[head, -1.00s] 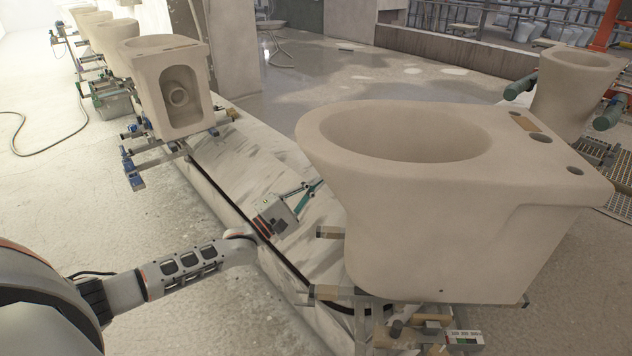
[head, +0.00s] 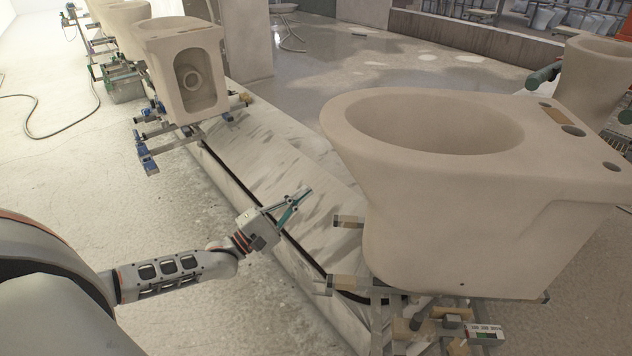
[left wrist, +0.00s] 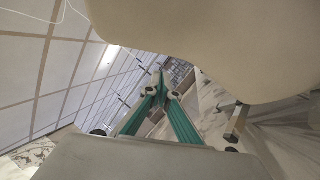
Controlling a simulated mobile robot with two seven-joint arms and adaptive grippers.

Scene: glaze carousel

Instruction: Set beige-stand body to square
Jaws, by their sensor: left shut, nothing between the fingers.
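The beige-stand body (head: 430,205) is a large, unglazed toilet body with a wide oval bowl opening, at the right in the head view. It sits upright on a stand with beige pads (head: 349,221) under and beside it. Its flat back deck with holes points to the right. My left gripper (head: 303,196) is shut and empty, left of the body and apart from it, above the pale platform. In the left wrist view, its teal fingers (left wrist: 162,85) meet at the tips, and the body's pale underside (left wrist: 235,50) fills the upper right. My right gripper is out of view.
A blue-padded stand (head: 150,160) carries another body (head: 190,75) at the upper left, with more bodies behind it. Another body (head: 590,85) stands at the right edge between dark green pads. The pale platform (head: 265,150) between the stands is clear. A hose (head: 45,135) lies on the left floor.

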